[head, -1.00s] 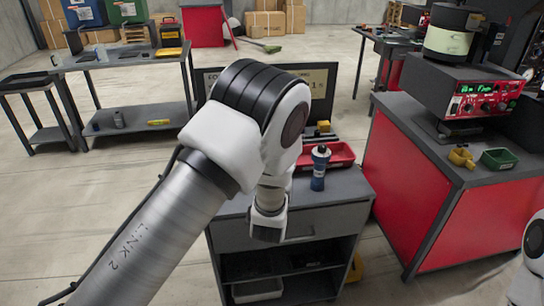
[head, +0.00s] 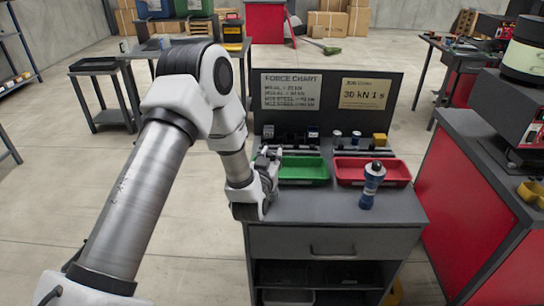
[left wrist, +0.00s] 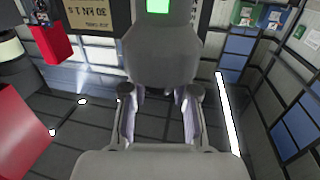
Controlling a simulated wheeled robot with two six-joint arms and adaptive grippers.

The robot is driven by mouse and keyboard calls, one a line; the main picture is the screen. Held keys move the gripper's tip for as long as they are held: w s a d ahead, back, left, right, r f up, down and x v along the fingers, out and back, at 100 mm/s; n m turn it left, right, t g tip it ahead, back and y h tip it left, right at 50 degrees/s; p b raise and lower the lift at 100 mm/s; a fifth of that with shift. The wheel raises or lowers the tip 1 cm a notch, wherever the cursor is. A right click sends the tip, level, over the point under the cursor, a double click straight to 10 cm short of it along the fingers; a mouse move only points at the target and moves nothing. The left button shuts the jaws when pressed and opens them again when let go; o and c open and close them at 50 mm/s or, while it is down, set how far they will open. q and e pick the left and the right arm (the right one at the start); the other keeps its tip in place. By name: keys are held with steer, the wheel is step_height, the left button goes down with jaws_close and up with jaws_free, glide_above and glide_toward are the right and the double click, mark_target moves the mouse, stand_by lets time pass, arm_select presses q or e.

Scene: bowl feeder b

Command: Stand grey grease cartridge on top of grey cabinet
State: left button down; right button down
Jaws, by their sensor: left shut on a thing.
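The grey cabinet (head: 335,208) stands ahead of me, with a drawer and open shelves below its top. My left gripper (head: 270,163) is at the left side of the cabinet top, in front of the green tray's left end. In the left wrist view my left gripper (left wrist: 161,100) has a grey rounded body between its fingers, apparently the grey grease cartridge (left wrist: 163,55). In the head view the cartridge cannot be made out at the gripper. I cannot tell whether it touches the cabinet top. My right gripper is not in view.
A sign board (head: 329,100) rises behind. The front middle of the top is clear. A red and grey bench (head: 445,190) stands at the right.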

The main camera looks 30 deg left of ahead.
arm_select(q)
steer(key=shift+f, duration=0.75)
steer(key=shift+w+f, duration=0.25)
steer(key=shift+s+f, duration=0.1)
steer(key=shift+s, duration=0.05)
steer(key=c, duration=1.1)
jaws_free()
steer(key=shift+o, duration=1)
